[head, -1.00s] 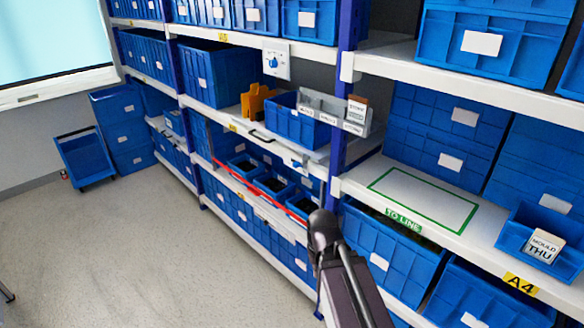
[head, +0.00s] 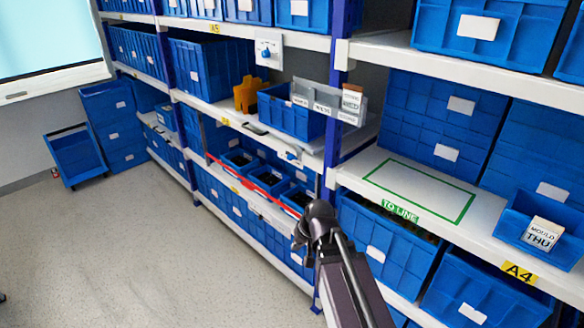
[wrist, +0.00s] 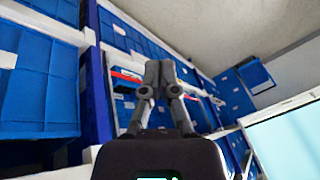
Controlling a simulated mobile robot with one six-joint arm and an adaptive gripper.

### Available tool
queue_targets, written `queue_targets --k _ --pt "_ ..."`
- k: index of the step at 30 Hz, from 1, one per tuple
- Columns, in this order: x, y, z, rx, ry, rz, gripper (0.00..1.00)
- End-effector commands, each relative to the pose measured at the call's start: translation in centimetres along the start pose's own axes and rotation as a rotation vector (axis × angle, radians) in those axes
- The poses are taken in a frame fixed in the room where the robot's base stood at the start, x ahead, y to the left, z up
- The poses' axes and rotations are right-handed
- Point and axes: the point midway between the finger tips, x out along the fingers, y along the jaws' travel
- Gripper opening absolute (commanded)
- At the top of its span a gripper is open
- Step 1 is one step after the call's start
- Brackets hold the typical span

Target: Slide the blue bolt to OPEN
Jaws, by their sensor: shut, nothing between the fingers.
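A small fitting with a blue part (head: 292,155), which looks like the blue bolt, sits on the front edge of the middle shelf in the head view. It is too small to read any OPEN mark or tell its position. My gripper (wrist: 159,68) shows in the wrist view with its fingers together and nothing between them. It points toward the shelving and is apart from the bolt, which I cannot pick out in that view. In the head view my dark arm rises from the bottom, right of and below the fitting; the fingertips are not clear there.
A white plate with a blue rotary knob (head: 265,51) is on the upper shelf edge. A blue bin (head: 288,115) and an orange holder (head: 248,94) stand on the middle shelf. A red bar (head: 245,183) crosses the bins below. The floor (head: 150,245) at left is clear.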

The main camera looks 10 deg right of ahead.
Motion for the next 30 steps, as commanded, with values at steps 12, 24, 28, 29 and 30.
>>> queue_targets --k 12,24,28,29,30 --pt "2.1 -5.2 -13.1 0.269 0.542 -0.430 0.00" --pt "0.3 -1.6 -22.5 0.762 0.991 -0.694 0.00" --pt "0.3 0.8 -24.0 0.938 1.095 -0.730 0.00" --pt "0.3 1.3 -24.3 0.975 1.114 -0.734 0.00" --pt "0.4 1.9 -24.5 1.020 1.135 -0.739 0.00"
